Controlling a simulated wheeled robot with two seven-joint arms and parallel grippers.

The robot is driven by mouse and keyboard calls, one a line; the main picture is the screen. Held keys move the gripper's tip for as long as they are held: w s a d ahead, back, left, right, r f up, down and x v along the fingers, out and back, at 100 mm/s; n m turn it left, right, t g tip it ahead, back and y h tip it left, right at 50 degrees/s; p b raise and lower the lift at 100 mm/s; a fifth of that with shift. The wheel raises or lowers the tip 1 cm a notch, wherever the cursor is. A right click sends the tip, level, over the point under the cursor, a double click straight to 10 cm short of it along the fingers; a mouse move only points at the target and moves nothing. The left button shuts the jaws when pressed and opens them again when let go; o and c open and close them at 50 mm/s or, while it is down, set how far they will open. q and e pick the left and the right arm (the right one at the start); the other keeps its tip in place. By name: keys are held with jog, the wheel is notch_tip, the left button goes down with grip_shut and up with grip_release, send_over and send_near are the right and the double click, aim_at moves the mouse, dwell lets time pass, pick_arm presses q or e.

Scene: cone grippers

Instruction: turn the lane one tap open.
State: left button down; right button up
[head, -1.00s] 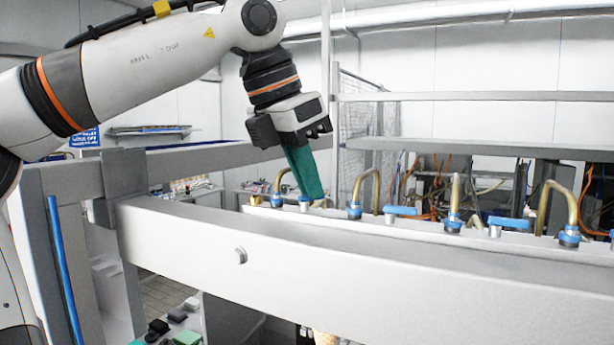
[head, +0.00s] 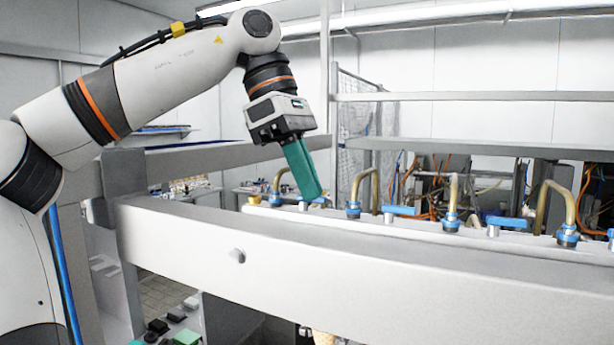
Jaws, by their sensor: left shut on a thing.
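The leftmost tap, which I take as lane one, has a blue lever handle (head: 321,201) on a short silver stem (head: 303,206) on the white rail. My left gripper (head: 311,196) comes down from above with long green fingers. It is shut on this tap handle, and the fingers hide most of the handle, so its exact angle cannot be told. A curved brass spout (head: 280,181) with a blue collar stands just left of the fingers. My right gripper is not in view.
Two more blue tap handles, one mid-rail (head: 399,210) and one further right (head: 507,222), alternate with brass spouts (head: 368,187) close beside my fingers. A thick white beam (head: 350,258) crosses in front. A grey shelf (head: 470,147) runs behind the rail.

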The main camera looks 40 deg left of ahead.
pick_arm(q)
jog(key=shift+r+m+g, duration=0.1)
jog(key=shift+m+g, duration=0.2)
jog(key=shift+m, duration=0.5)
jog(key=c, duration=1.5)
grip_release()
jog(key=shift+a, duration=0.1)
jog(key=shift+c, duration=0.2)
jog(key=w+v, duration=0.1)
jog(key=v, duration=0.6)
jog(key=shift+s+a, duration=0.15)
jog(key=shift+s, duration=0.4)
jog(key=shift+r, duration=0.15)
